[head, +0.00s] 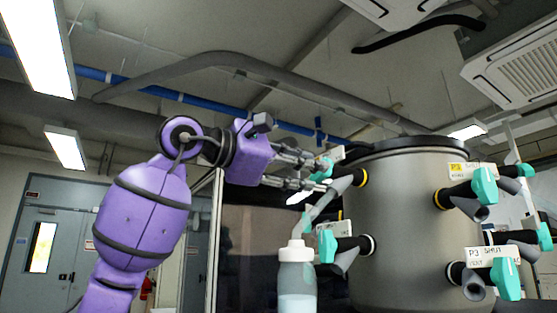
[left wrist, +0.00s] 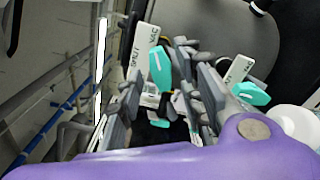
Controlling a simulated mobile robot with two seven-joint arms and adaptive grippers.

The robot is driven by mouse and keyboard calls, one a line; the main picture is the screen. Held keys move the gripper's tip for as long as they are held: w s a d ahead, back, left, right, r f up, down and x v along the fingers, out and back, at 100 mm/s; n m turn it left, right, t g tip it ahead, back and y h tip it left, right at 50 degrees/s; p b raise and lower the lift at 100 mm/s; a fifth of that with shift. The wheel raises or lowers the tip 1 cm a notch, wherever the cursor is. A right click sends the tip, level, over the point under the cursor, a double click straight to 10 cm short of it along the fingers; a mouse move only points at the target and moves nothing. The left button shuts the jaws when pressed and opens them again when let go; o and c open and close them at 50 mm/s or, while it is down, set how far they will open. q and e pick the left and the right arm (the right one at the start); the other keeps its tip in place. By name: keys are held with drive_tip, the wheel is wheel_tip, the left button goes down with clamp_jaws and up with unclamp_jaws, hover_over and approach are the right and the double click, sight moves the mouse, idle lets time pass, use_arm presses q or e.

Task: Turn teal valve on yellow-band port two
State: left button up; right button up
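The grey dryer drum (head: 405,230) carries several ports with teal valves. My left gripper (head: 322,172) is at the drum's upper left port, which has a yellow band (head: 360,177). Its fingers are apart, with a teal valve handle (head: 325,167) near their tips. In the left wrist view this teal handle (left wrist: 160,68) shows between the spread fingers of the gripper (left wrist: 165,88); I cannot tell whether they touch it. A second yellow-band port (head: 441,199) faces front, with a teal valve (head: 485,187) and a yellow-marked label (head: 458,171), its small text hard to read. My right gripper is out of view.
A white label (left wrist: 144,48) borders the handle.

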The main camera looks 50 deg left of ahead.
use_arm(q)
drive_tip(key=s, duration=0.9)
drive_tip(key=shift+s+a, duration=0.3)
drive_tip(key=shift+a, duration=0.1)
